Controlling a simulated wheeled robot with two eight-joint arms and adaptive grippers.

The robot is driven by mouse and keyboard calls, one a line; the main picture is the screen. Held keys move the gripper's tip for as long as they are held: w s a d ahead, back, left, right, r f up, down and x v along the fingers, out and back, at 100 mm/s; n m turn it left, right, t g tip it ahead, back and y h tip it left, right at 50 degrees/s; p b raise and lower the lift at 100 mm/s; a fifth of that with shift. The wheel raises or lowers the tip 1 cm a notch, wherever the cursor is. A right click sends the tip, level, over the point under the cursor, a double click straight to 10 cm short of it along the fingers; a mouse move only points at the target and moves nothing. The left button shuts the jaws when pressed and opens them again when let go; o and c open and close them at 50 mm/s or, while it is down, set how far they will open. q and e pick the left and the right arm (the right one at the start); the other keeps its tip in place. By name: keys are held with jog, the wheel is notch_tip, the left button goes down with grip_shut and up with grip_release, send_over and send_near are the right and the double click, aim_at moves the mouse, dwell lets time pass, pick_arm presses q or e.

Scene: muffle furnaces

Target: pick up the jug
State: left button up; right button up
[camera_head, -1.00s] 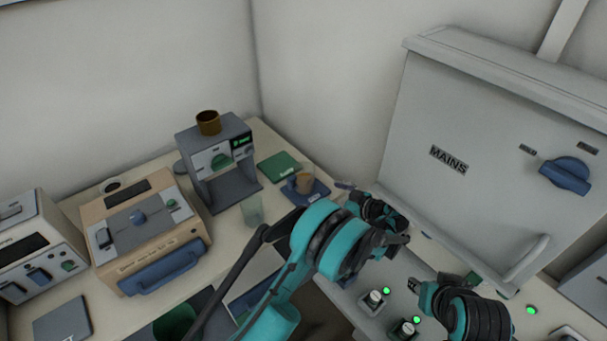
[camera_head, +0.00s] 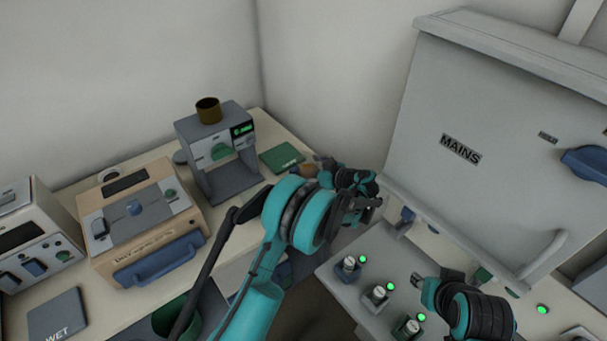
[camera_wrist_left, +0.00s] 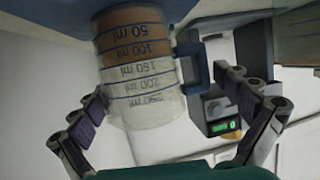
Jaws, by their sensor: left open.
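The jug is a clear graduated vessel with brown contents and a blue handle. In the left wrist view the jug (camera_wrist_left: 145,95) appears upside down, between the fingers of my left gripper (camera_wrist_left: 163,88), its base toward a blue surface. The handle is on the right-finger side. The fingers are open; I cannot tell if either touches the jug. In the head view the jug (camera_head: 308,170) is mostly hidden behind my left gripper (camera_head: 337,178), on the counter by the corner. My right gripper (camera_head: 420,283) is low at right, away from the jug; its jaw opening is unclear.
A grey machine (camera_head: 216,155) with a brown cup (camera_head: 208,110) on top stands left of the jug. A green pad (camera_head: 282,158) lies between them. A tan furnace (camera_head: 140,222) stands further left. A large MAINS panel (camera_head: 490,130) and a grey switch console (camera_head: 345,280) are at right.

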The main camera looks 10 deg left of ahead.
pick_arm(q)
jog(key=x, duration=0.4)
jog(key=shift+r+b, duration=0.1)
jog(key=shift+b, duration=0.3)
jog(key=shift+s+r, duration=0.1)
jog(key=c, duration=1.6)
jog(key=shift+r, duration=0.1)
